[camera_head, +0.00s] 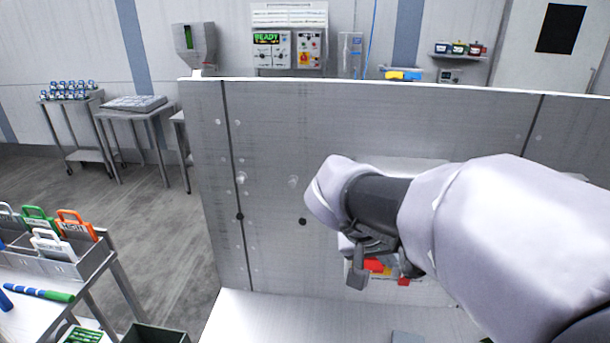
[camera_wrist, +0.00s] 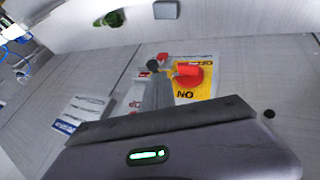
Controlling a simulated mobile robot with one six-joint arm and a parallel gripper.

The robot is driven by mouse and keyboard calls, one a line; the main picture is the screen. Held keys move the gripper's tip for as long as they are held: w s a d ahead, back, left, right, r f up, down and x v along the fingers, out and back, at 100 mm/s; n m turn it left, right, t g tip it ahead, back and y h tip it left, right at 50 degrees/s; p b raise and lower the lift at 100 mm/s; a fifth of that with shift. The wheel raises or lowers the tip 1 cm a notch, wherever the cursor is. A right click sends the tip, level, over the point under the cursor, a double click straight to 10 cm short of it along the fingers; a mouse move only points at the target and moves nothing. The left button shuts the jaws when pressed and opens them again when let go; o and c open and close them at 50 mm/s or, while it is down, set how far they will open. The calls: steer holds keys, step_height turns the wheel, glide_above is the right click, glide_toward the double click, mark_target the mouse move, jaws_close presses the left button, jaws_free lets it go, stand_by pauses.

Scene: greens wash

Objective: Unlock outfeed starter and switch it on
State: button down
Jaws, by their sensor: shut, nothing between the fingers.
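The outfeed starter shows in the wrist view as a red rotary switch (camera_wrist: 190,76) on a yellow plate (camera_wrist: 202,91) with upside-down lettering, on a grey metal panel. A small red piece (camera_wrist: 163,56) is at the plate's far edge; I cannot tell if it is a lock. In the head view, red parts (camera_head: 404,282) show behind and beside my gripper (camera_head: 366,272). My gripper is shut and empty, its fingertips (camera_wrist: 153,66) just left of the switch in the wrist view. I cannot tell whether they touch it. Much of the starter's front is hidden in the head view.
The upright metal panel (camera_head: 270,140) stands above a pale ledge (camera_head: 270,310). A rack of coloured tags (camera_head: 70,252) stands at left, with a dark bin (camera_head: 155,335) near it. A white-and-blue label (camera_wrist: 82,113) is left of the starter. A control box (camera_head: 289,48) reads READY behind.

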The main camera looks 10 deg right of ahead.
steer(key=b+x, duration=0.1)
steer(key=x, duration=0.6)
steer(key=shift+b, duration=0.3)
steer(key=shift+w+a, duration=0.1)
steer(key=shift+a, duration=0.05)
steer(key=d, duration=0.2)
steer(key=s+d, duration=0.1)
steer(key=shift+d+b, duration=0.3)
steer(key=shift+d, duration=0.1)
